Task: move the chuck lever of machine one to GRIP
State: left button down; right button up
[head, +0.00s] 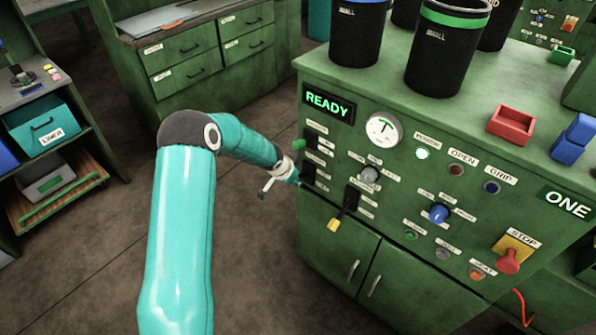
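Machine one (450,190) is a green cabinet with a front control panel. Its left slot holds a lever with a green knob (299,145). A second black slot to the right has a lever with a yellow knob (334,224), tilted down. The slot labels are too small to read, so I cannot tell which is the chuck lever. My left gripper (292,178) is at the panel's left edge, below the green knob and left of the yellow one. Its fingers are small and partly hidden; contact is unclear. My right gripper is not in view.
The sign (328,104) reads READY. The OPEN lamp (457,170) and GRIP lamp (491,187) look dark; a lamp left of them (422,154) is lit. A red STOP button (509,261) sits lower right. Bins (447,60) stand on top. Floor left of the machine is clear.

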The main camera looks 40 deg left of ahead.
pick_arm(q)
jog(key=shift+w+r, duration=0.1)
jog(key=shift+w, duration=0.05)
dwell(0.3)
jog(key=c, duration=1.1)
grip_release()
jog(key=shift+d, duration=0.1)
jog(key=o, duration=0.3)
jog(key=shift+w, duration=0.15)
jog(key=shift+o, duration=0.2)
jog(key=shift+s, duration=0.2)
jog(key=a+v, duration=0.1)
jog(key=v, duration=1)
jog(key=shift+d+r, duration=0.35)
jog(key=shift+d, duration=0.1)
